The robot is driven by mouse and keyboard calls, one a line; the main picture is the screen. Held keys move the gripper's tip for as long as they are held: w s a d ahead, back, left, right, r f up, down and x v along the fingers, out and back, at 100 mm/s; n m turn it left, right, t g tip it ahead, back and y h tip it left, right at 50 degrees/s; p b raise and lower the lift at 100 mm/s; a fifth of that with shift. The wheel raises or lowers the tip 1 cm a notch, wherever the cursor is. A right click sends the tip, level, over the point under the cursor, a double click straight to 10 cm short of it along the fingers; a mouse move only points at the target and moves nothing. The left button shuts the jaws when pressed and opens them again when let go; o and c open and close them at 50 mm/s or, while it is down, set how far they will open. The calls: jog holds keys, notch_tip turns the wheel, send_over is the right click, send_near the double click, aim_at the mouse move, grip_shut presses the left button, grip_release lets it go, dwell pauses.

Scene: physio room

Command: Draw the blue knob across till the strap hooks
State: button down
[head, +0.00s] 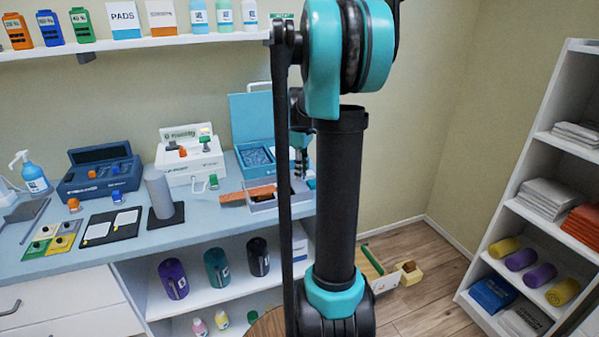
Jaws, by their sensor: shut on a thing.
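A grey box-like fixture (265,206) sits at the counter's right front edge, with an orange-brown strap (262,192) lying across its top. My gripper (300,174) is down at the fixture's right end, partly hidden behind my own arm. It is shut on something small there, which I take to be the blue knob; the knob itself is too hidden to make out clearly. Whether the strap is hooked cannot be told from this view.
Behind the fixture stands an open teal case (256,158). To its left are a white device (190,160), a grey cylinder on a dark base (160,195) and a dark blue device (98,175). A wall shelf (150,42) hangs above; a white rack (545,190) stands at right.

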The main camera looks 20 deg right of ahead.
jog(key=c, duration=1.4)
grip_release()
jog(key=shift+d, duration=0.25)
jog(key=shift+r, duration=0.1)
notch_tip(320, 180, up, 12)
